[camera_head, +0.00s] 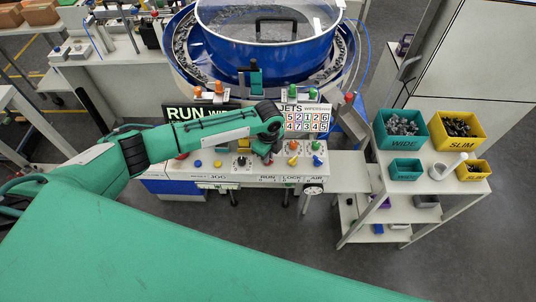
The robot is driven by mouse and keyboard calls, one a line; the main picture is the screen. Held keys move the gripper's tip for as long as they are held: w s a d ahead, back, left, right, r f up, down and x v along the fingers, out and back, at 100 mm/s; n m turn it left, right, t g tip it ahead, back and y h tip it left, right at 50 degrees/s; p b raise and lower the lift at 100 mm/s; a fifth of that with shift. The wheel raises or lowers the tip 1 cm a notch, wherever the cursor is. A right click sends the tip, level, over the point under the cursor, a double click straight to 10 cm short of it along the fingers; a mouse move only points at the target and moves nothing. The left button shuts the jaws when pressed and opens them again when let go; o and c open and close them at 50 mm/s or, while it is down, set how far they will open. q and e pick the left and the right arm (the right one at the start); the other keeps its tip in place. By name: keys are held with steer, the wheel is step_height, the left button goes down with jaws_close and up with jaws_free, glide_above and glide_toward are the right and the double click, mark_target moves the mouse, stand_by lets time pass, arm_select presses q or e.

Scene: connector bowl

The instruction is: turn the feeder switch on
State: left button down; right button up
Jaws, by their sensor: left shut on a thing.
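The feeder is a blue bowl (235,48) with a clear lid, behind a white control panel (225,174). The panel carries several coloured knobs, among them a black one (242,161), a yellow one (217,164) and an orange one (293,146). Labels along its front edge include JOG, RUN, LOCK and AIR. My left gripper (268,158) points down at the panel above the RUN label, between the black knob and the orange knob. It is shut on a small control there, which the fingers mostly hide. Whether that switch is on or off cannot be told. My right gripper is not in view.
A RUN sign (184,113) and a JETS number board (305,121) stand behind the panel. Grey floor is clear at the lower right.

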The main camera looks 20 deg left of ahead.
arm_select(q)
steer(key=shift+r+m, duration=0.1)
steer(key=shift+m, duration=0.9)
steer(key=c, duration=1.5)
jaws_free()
step_height(320, 180, up, 14)
steer(key=b, duration=0.4)
